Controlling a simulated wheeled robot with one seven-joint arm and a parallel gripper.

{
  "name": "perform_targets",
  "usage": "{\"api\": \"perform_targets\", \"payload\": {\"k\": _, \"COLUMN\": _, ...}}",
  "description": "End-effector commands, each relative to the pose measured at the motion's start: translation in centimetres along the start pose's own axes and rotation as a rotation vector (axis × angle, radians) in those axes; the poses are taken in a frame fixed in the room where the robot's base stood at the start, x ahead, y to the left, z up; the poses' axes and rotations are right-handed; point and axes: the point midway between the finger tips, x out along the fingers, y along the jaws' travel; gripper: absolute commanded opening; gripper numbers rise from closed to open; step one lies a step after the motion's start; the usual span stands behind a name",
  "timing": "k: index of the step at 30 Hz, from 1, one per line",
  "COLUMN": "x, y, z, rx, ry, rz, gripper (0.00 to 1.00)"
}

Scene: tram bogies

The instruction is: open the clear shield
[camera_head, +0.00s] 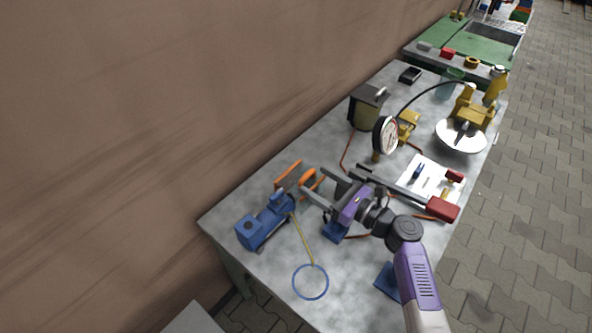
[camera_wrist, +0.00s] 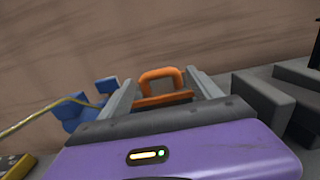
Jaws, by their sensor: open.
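An orange handle (camera_head: 308,180) stands near the wall end of the bench, beside an orange bar (camera_head: 288,175). The handle also shows in the wrist view (camera_wrist: 161,76) as an arch above an orange strip. No clear sheet can be made out with certainty around these parts. My gripper (camera_head: 303,184) is open, with its two grey fingers reaching toward the handle. In the wrist view, the handle appears between the fingers of my gripper (camera_wrist: 161,84). I cannot tell whether they touch it.
A blue machine (camera_head: 262,224) stands left of my gripper. A thin yellow line runs from it to a blue ring (camera_head: 310,282). The bench's front left is mostly clear.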

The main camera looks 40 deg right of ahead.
Motion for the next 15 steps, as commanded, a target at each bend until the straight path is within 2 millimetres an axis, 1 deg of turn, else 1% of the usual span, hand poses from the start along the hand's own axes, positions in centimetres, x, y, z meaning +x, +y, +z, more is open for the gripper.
{"api": "perform_targets", "payload": {"k": 9, "x": 4.9, "y": 0.0, "z": 0.2, "rx": -0.001, "ry": -0.001, "rz": 0.001, "gripper": 0.73}}
{"api": "perform_targets", "payload": {"k": 12, "x": 6.0, "y": 0.0, "z": 0.2, "rx": 0.0, "ry": -0.001, "rz": 0.002, "gripper": 0.73}}
{"api": "perform_targets", "payload": {"k": 15, "x": 6.7, "y": 0.0, "z": 0.1, "rx": 0.001, "ry": 0.0, "rz": -0.001, "gripper": 0.73}}
